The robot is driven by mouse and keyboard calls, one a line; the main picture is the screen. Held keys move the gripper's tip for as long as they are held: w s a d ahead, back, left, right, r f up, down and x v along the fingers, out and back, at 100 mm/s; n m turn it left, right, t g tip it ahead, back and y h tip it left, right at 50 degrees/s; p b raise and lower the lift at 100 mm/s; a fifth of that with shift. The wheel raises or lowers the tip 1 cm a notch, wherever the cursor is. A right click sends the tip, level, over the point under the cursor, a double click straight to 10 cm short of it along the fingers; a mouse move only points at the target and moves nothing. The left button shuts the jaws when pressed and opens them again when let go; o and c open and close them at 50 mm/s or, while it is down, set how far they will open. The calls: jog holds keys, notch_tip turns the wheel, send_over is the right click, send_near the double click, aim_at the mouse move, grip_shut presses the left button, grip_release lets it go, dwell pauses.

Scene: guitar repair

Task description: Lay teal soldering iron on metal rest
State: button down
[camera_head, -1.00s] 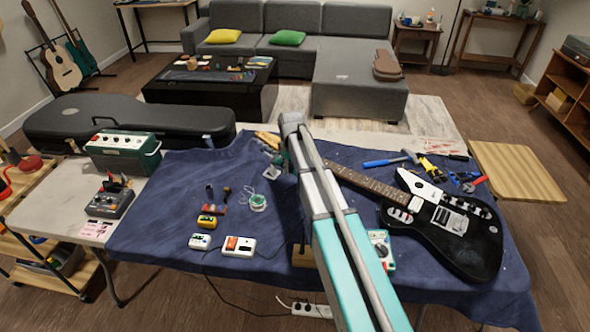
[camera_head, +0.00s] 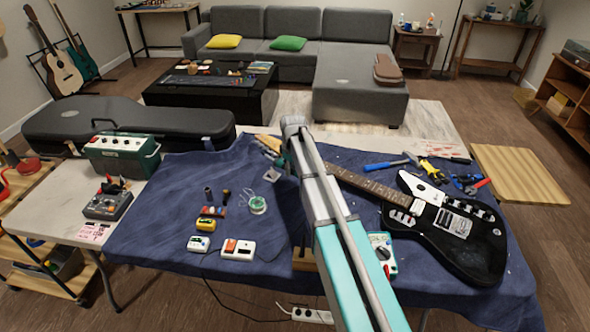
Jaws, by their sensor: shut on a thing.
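My gripper (camera_head: 277,157) shows only in part, at the left of my arm's far end, low over the back of the blue cloth. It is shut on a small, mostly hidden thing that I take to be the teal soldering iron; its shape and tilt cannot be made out. A small pale, metallic-looking piece (camera_head: 272,175) lies on the cloth just in front of my gripper; it may be the metal rest, but it is too small to be sure. I cannot tell whether the held thing touches it.
A black electric guitar (camera_head: 447,225) lies to the right, its neck reaching behind my arm. A green solder spool (camera_head: 257,205), a yellow box (camera_head: 205,225) and white boxes (camera_head: 238,249) stand left of my arm. A multimeter (camera_head: 383,256) is right of it.

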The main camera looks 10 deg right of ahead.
aim_at(290, 186)
jog(key=shift+f+b, duration=2.2)
jog(key=shift+f, duration=0.2)
jog(key=shift+w+f, duration=0.2)
jog(key=shift+f+b, duration=0.35)
jog(key=shift+b, duration=0.2)
dwell(0.4)
jog(key=shift+c, duration=2)
grip_release()
jog(key=shift+w+r, duration=0.15)
